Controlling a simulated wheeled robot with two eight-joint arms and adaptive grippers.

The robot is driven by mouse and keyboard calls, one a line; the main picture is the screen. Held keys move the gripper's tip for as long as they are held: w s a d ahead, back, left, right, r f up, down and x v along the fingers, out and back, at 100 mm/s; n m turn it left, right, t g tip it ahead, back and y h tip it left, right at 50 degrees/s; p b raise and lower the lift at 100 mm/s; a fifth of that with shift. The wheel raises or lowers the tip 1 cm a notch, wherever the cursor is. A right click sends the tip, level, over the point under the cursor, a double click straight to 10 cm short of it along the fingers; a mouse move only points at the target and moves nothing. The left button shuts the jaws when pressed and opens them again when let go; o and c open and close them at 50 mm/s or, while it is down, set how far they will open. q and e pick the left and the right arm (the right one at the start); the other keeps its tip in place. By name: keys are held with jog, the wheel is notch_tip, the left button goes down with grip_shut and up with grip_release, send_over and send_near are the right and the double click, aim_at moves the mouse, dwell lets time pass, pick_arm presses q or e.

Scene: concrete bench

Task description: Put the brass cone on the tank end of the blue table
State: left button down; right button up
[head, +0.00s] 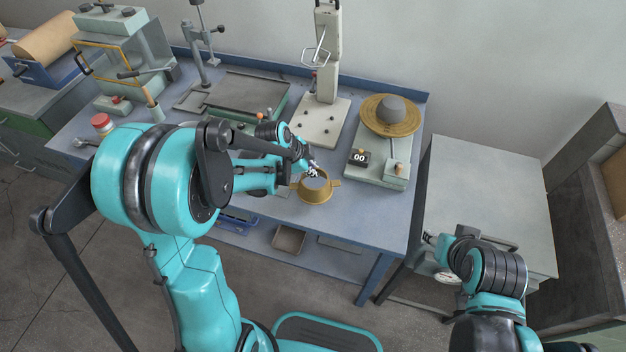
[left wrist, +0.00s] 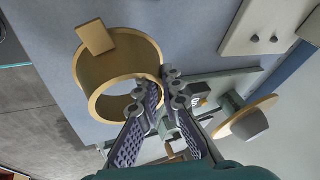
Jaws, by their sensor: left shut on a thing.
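The brass cone (head: 315,190), an open hollow ring-like body with side tabs, is near the front edge of the blue table (head: 345,224), right of its middle. It also shows in the left wrist view (left wrist: 92,75), with one tab facing the camera. My left gripper (head: 311,170) is shut on the cone's rim; its fingertips show in the left wrist view (left wrist: 168,84). I cannot tell whether the cone touches the tabletop. My right gripper (head: 430,238) is over the front left of the grey side table, away from the cone; its fingers are too small to read.
A grey-green device with a round brass plate (head: 391,116) stands at the table's right end. A white upright stand (head: 322,122) is behind the cone. A flat tray-like device (head: 235,93) and a red-lidded jar (head: 102,123) are further left. The grey side table (head: 485,190) is mostly bare.

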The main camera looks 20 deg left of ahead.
pick_arm(q)
jog(key=shift+f+b, duration=0.9)
jog(key=shift+f, duration=1.1)
jog(key=shift+f, duration=0.15)
jog(key=c, duration=1.7)
grip_release()
